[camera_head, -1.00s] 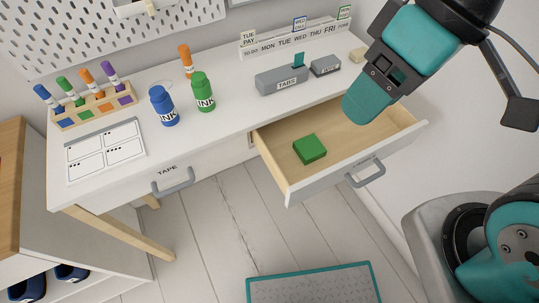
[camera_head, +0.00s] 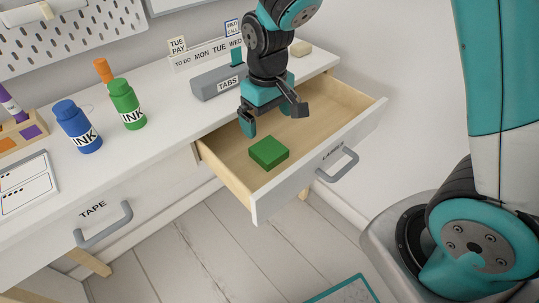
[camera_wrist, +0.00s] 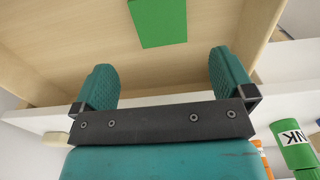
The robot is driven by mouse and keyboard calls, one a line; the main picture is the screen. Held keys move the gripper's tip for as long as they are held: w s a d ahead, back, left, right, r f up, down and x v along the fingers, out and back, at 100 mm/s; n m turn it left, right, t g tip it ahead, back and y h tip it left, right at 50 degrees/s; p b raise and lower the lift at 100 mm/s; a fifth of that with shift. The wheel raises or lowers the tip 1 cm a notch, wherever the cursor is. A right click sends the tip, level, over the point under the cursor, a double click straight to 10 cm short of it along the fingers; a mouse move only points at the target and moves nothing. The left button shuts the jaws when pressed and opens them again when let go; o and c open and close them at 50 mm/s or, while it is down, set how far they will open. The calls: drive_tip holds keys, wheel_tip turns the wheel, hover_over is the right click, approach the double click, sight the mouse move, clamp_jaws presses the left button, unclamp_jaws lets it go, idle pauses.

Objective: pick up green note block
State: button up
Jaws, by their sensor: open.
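The green note block (camera_head: 269,153) lies flat in the open drawer (camera_head: 233,182), near its front left part. In the wrist view the block (camera_wrist: 159,22) shows at the top, beyond the fingertips and between their lines. My gripper (camera_head: 272,119) hangs over the drawer, behind the block in the head view, with its fingers pointing down. In the wrist view my gripper (camera_wrist: 160,72) has two teal fingers spread wide with nothing between them. The gripper and block are apart.
The drawer walls surround the block. On the desk stand a blue ink bottle (camera_head: 77,127), a green ink bottle (camera_head: 127,104) and a grey TABS box (camera_head: 217,82). A closed TAPE drawer (camera_head: 100,213) is at left. The drawer floor to the right of the block is clear.

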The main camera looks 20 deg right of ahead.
sight(268, 149)
wheel_tip(268, 149, down, 10)
drive_tip(key=shift+s+b, duration=0.15)
drive_tip(key=shift+b, duration=0.7)
drive_tip(key=c, duration=1)
